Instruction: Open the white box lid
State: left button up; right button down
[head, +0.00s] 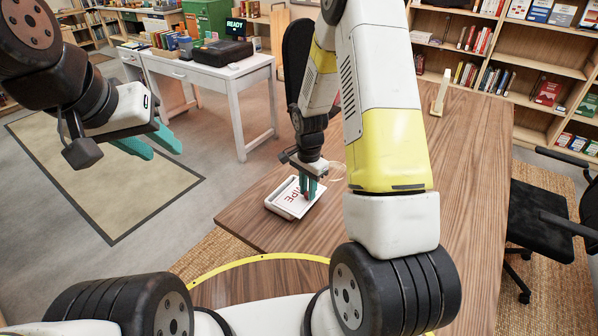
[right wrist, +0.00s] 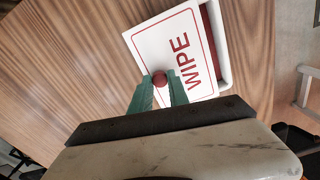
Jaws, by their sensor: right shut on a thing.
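The white box (head: 280,211) stands on the wooden table, near its left edge in the head view. Its white lid (right wrist: 155,42) has a red border, the red word WIPE and a round red knob (right wrist: 160,79). My right gripper (head: 308,189) is over the lid, its teal fingers shut on the knob. In the right wrist view the lid sits off to one side of the box (right wrist: 225,70), and a dark red strip of the inside shows along the right. My left gripper (head: 158,143) is open and empty, in the air left of the table.
The wooden table (head: 465,170) is mostly clear, with a small pale stand (head: 440,95) farther back. A white desk (head: 205,72) with books and a dark case stands at the back left. A black chair (head: 540,220) is close to the table's right side. Bookshelves line the back.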

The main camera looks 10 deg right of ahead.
jog(key=c, duration=1.3)
grip_release()
jog(key=shift+o, duration=0.2)
jog(key=shift+r, duration=3.9)
